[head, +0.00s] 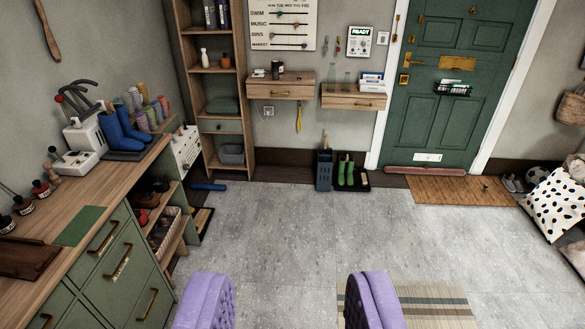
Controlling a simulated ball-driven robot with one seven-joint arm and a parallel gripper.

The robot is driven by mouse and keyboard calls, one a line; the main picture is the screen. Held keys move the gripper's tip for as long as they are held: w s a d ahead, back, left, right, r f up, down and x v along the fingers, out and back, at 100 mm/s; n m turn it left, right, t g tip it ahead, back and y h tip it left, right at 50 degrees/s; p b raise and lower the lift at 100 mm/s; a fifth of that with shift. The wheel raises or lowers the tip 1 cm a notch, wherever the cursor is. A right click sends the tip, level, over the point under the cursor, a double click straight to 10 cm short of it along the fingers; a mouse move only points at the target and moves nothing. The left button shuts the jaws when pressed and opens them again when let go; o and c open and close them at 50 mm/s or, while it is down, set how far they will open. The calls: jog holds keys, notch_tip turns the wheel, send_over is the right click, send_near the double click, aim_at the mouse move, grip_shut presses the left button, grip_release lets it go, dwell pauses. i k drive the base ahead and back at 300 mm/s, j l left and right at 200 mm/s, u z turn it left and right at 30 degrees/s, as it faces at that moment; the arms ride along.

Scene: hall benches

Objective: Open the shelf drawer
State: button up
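My gripper (290,287) is at the bottom of the head view, its two purple fingers wide apart with nothing between them. It is far from the back wall. Several drawers could be the shelf drawer. A tall wooden shelf (246,90) at the back left has a small green drawer (220,127) with a little knob, and it looks shut.
A long wooden bench (110,190) with green drawers runs along the left. A striped rug (435,302) lies at the lower right. Green boots (346,171) stand on a tray by the back wall, near a green door (455,110). The grey floor (290,225) between is clear.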

aim_at(262, 91)
jog(key=i, duration=3.25)
jog(key=i+l+u, duration=0.15)
jog(key=i, duration=0.35)
jog(key=i+l, duration=0.1)
jog(key=i, duration=0.45)
jog(key=i+l+u, duration=0.1)
jog(key=i, duration=0.45)
jog(key=i+l+u, duration=0.2)
jog(key=i+u, duration=0.15)
jog(key=i+l+u, duration=0.4)
jog(key=i, duration=0.15)
